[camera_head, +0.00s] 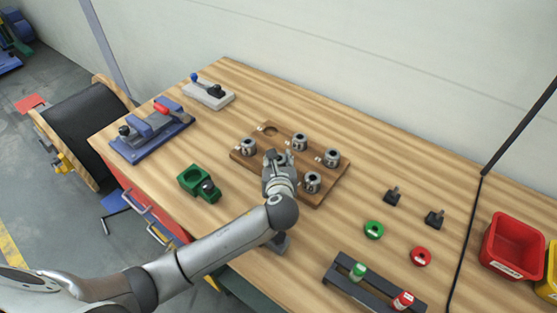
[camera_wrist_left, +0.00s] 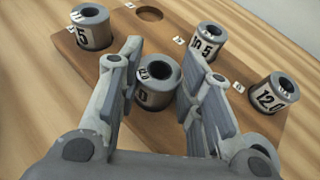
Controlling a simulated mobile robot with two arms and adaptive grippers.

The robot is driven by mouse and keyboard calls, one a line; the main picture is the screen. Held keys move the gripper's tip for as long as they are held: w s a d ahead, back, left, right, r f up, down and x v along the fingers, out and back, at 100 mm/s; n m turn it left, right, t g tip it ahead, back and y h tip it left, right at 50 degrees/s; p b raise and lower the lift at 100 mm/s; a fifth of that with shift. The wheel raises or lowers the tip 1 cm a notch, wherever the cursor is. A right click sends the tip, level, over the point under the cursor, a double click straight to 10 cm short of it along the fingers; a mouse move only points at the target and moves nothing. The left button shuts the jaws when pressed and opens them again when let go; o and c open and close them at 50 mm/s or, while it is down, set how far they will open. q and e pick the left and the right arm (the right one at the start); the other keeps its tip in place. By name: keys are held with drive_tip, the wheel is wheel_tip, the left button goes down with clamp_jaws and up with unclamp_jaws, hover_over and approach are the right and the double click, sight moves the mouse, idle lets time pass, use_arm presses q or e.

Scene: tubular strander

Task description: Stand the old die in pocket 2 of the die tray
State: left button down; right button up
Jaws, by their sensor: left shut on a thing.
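The die tray (camera_head: 322,197) is a brown wooden board on the table, with several grey cylindrical dies standing in it. My left gripper (camera_head: 277,160) is over the front middle of the tray, pointing down. In the left wrist view its fingers (camera_wrist_left: 163,85) are on both sides of a grey die (camera_wrist_left: 158,87) with a dark bore and a label ending in 0. This die looks upright; I cannot tell whether it is seated or slightly raised. An empty round pocket (camera_head: 270,130) shows at the tray's back left. Pocket numbers are too small to read. My right gripper is not in view.
A green fixture (camera_head: 198,183) stands left of the tray, with a blue tool (camera_head: 150,131) behind it. Green (camera_head: 373,230) and red (camera_head: 420,256) rings, black knobs (camera_head: 434,219), a dark rack (camera_head: 345,284) and a red bin (camera_head: 512,245) lie right.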

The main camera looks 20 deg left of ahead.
use_arm(q)
drive_tip(key=c, duration=1)
unclamp_jaws()
drive_tip(key=shift+r, duration=0.1)
drive_tip(key=v, duration=1.2)
